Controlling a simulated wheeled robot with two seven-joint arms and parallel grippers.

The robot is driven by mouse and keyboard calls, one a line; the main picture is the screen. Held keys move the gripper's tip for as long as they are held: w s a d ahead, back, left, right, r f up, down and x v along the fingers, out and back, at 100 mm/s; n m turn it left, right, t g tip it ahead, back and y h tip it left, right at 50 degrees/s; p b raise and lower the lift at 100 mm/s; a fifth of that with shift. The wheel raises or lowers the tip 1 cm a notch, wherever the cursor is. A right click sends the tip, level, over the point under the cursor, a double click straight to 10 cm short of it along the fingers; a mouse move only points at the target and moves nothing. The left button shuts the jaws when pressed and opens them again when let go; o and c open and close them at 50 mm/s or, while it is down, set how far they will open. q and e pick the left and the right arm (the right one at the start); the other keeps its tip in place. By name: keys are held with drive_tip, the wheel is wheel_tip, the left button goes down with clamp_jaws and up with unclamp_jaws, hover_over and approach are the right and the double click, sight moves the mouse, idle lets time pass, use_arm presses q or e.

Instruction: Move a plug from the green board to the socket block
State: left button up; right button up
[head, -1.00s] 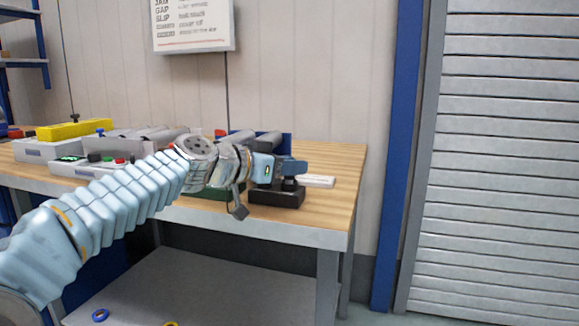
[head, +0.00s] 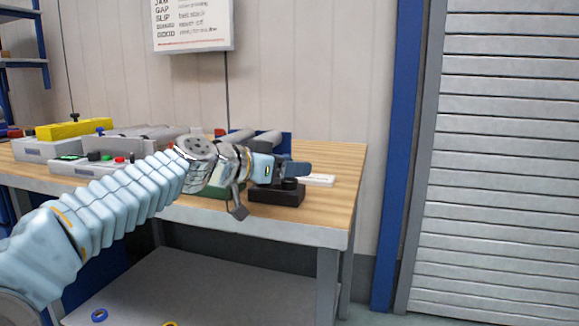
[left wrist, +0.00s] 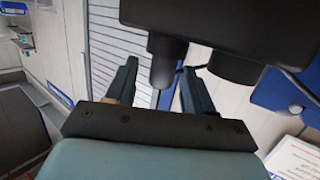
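The black socket block (head: 277,194) sits near the front edge of the bench. A short dark round piece (head: 290,183) stands on top of it; I cannot tell if it is a plug or part of the block. My left gripper (head: 297,169) reaches in level just above the block. In the left wrist view its two fingers (left wrist: 160,85) are apart, with a black cylindrical stub (left wrist: 162,74) between or just beyond them, not visibly clamped. The green board (head: 229,190) is mostly hidden behind my left wrist. My right gripper is out of view.
A small white label block (head: 318,180) lies right of the socket block. Grey rollers (head: 268,143) and a blue panel are behind. A control box with buttons (head: 95,163) and a yellow-topped box (head: 72,130) stand left. The bench's right end is clear.

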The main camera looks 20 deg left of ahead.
use_arm(q)
drive_tip(key=shift+o, duration=0.2)
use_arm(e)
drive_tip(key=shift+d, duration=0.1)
use_arm(q)
drive_tip(key=b+v, duration=0.2)
drive_tip(key=v, duration=1.1)
drive_tip(key=shift+s+a, duration=0.25)
drive_tip(key=shift+s, duration=0.05)
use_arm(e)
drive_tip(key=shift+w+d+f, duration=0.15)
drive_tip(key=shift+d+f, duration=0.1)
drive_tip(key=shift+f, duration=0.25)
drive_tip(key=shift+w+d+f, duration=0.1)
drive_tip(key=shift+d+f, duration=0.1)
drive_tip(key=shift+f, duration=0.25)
use_arm(q)
drive_tip(key=shift+r, duration=0.1)
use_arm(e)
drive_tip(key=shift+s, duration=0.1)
